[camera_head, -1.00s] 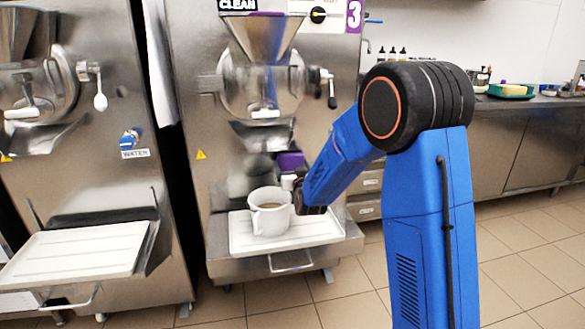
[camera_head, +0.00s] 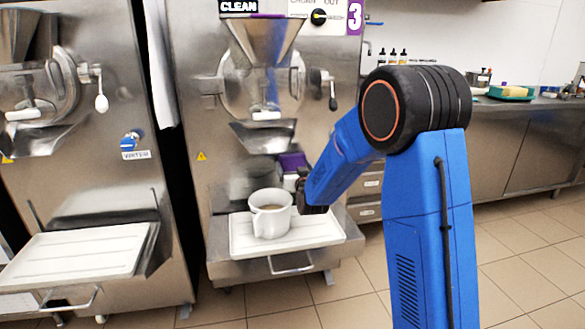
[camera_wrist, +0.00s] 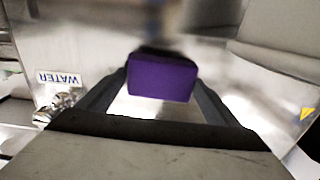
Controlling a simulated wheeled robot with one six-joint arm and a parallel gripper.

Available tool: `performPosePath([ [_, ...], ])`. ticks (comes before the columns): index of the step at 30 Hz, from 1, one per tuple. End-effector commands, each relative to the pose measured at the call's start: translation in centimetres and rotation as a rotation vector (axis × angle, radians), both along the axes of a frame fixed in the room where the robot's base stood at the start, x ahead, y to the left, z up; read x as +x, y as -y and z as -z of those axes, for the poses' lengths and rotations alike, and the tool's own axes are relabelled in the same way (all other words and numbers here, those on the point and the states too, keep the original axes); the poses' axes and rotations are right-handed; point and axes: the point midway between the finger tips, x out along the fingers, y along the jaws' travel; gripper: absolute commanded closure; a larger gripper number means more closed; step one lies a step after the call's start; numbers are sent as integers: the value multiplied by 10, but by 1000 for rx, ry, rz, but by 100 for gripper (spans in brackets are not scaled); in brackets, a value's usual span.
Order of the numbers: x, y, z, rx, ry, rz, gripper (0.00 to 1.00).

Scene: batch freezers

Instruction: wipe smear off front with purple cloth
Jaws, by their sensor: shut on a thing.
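The purple cloth (camera_head: 292,161) is a small folded block, held up close to the steel front (camera_head: 215,180) of freezer 3, below its chute. My gripper (camera_head: 300,182) is partly hidden behind my blue arm in the head view. In the wrist view my gripper (camera_wrist: 160,80) is shut on the cloth (camera_wrist: 162,78), with one dark finger on each side. I cannot tell whether the cloth touches the steel. A blurred brownish patch (camera_wrist: 165,14) shows beyond the cloth in the wrist view; I cannot tell whether it is the smear or a reflection.
A white mug (camera_head: 270,213) stands on the white drip tray (camera_head: 320,232), just below and left of my gripper. The steel chute (camera_head: 263,136) hangs above the cloth. A second freezer (camera_head: 85,180) with a water knob (camera_head: 130,141) stands at left.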

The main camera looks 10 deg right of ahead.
Motion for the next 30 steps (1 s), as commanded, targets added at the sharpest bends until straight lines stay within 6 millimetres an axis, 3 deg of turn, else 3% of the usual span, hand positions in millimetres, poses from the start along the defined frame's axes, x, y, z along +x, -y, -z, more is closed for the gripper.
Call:
performPosePath([
  [15,-1,33,0,0,0,0,33],
  [23,2,29,0,0,0,-1,32],
  [30,3,11,-1,1,1,-3,32],
])
